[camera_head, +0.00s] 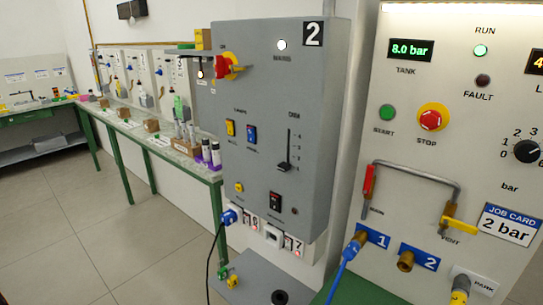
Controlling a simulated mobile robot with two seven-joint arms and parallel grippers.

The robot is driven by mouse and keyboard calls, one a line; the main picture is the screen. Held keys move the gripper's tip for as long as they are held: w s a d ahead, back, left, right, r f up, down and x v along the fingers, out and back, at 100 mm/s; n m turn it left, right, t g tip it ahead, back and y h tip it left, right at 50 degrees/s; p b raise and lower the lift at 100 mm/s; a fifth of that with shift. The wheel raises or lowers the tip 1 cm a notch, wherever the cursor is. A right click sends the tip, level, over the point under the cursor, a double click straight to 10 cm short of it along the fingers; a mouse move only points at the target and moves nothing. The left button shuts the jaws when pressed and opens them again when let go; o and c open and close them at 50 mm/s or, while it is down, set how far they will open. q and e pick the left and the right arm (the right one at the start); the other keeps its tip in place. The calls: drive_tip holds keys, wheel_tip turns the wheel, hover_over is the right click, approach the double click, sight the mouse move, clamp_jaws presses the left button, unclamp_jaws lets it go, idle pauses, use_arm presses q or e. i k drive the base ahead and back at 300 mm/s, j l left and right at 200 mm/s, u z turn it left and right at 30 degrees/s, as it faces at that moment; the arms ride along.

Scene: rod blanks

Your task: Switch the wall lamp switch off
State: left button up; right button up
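A grey control box (330,100) marked 2 hangs in the middle of the head view. On its front left, under a small label that seems to read LAMPS, are a yellow rocker switch (230,128) and a blue rocker switch (251,135). The captions under them are too small to read surely, so I cannot tell which is the wall lamp switch or which way each is set. Neither gripper is in view.
The box also carries a red rotary handle (229,67), a black slider (286,165), a black-framed rocker (275,201) and a lit white MAINS light (282,45). A pressure panel (450,110) stands right. A long bench (130,130) runs left; the floor (90,225) there is clear.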

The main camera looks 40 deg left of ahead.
sight(230, 127)
drive_tip(key=u, duration=1.4)
